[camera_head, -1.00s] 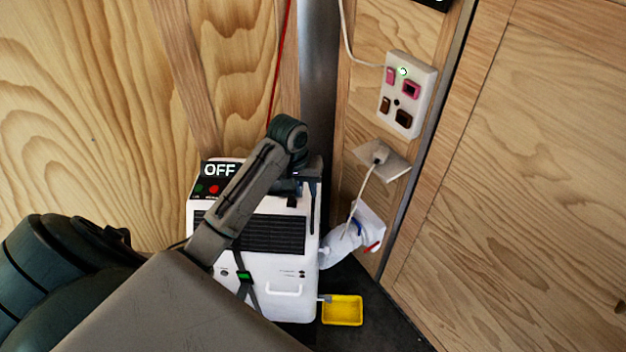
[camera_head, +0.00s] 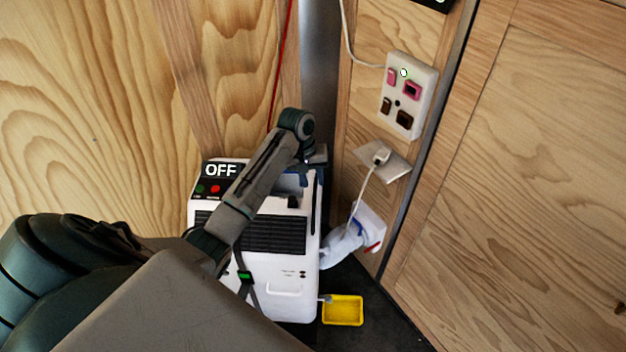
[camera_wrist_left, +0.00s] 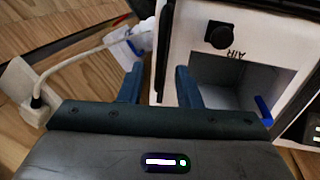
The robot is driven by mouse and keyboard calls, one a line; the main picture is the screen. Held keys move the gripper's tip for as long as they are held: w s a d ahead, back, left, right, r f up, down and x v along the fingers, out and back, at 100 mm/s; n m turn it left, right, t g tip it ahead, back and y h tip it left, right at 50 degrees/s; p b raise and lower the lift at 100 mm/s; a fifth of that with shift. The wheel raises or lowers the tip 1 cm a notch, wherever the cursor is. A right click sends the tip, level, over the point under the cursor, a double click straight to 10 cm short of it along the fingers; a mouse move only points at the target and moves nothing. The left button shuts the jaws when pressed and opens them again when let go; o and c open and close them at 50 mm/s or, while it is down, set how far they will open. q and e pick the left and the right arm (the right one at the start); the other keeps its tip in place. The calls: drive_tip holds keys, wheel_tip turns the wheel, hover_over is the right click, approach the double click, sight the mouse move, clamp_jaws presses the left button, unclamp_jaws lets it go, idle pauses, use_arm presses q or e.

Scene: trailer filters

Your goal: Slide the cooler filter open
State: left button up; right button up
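The white cooler (camera_head: 285,268) stands in the corner, with an OFF sign (camera_head: 220,170) and a dark front grille (camera_head: 272,234). A recess (camera_head: 291,184) shows at its top right. In the left wrist view the cooler's white face (camera_wrist_left: 189,38) has a black knob (camera_wrist_left: 219,35), upside-down AIR lettering and an open recess (camera_wrist_left: 222,78) with a blue piece (camera_wrist_left: 263,110). I cannot tell which part is the filter. My left gripper (camera_wrist_left: 158,90) is open, its fingers apart near the cooler's edge; nothing is seen gripped. In the head view it is mostly hidden behind my wrist. My right gripper is out of view.
A white hose-like bag (camera_head: 345,240) and a yellow tray (camera_head: 343,310) are right of the cooler. A cable runs up to a plug (camera_head: 381,156) on the wall socket. A switch panel (camera_head: 408,95) is above. Wooden walls close in both sides.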

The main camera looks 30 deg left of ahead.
use_arm(q)
drive_tip(key=shift+d+f, duration=0.1)
drive_tip(key=shift+f, duration=0.5)
clamp_jaws()
